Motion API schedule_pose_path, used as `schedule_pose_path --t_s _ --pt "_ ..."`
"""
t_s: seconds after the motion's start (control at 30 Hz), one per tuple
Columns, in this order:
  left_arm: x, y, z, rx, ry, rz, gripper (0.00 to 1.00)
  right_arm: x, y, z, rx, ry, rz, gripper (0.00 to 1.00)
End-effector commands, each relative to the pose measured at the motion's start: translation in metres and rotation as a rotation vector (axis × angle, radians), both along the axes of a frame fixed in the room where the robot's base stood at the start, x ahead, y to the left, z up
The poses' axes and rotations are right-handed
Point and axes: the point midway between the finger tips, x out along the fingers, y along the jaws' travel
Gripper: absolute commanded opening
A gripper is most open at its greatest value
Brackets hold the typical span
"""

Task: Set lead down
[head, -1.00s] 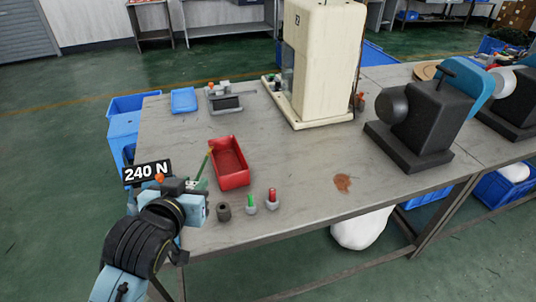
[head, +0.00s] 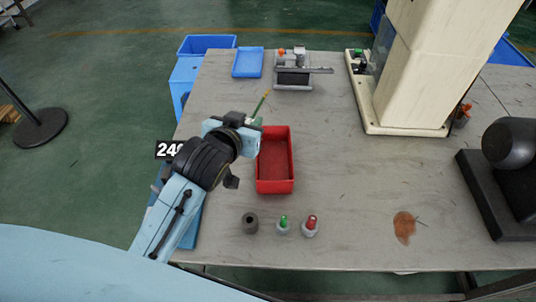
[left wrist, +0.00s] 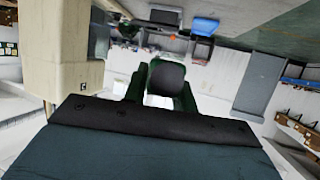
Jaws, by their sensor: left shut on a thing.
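My left gripper (head: 254,122) is above the table, at the far left corner of the red tray (head: 275,187). It is shut on the lead (head: 262,102), a thin green and yellow piece that sticks up and to the right from the jaws. The lead's lower part is hidden by the gripper. In the left wrist view the gripper (left wrist: 163,80) shows as green fingers around a dark block; the lead is not clear there. I cannot tell how high the lead is above the table. My right gripper is not in view.
A blue tray (head: 248,63), a grey fixture (head: 294,77) and a cream machine (head: 415,75) stand behind.

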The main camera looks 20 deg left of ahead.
Motion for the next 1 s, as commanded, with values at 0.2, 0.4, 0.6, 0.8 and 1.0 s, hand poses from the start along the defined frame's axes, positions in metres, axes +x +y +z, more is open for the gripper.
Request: schedule_pose_path --t_s 0.2,0.4,0.6,0.8,1.0 --pt "0.047 -0.016 -0.033 -0.001 0.002 -0.025 0.04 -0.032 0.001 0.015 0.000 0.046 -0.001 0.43" --pt "0.066 -0.023 -0.053 -0.003 0.000 -0.040 0.04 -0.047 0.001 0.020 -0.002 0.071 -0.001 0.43" --pt "0.068 -0.025 -0.090 -0.002 0.003 -0.044 0.04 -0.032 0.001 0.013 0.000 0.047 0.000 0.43" --pt "0.068 -0.025 -0.118 -0.003 0.000 -0.043 0.04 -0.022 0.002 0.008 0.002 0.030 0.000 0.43" --pt "0.068 -0.025 -0.134 -0.004 0.002 -0.043 0.04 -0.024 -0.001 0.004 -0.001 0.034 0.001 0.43"
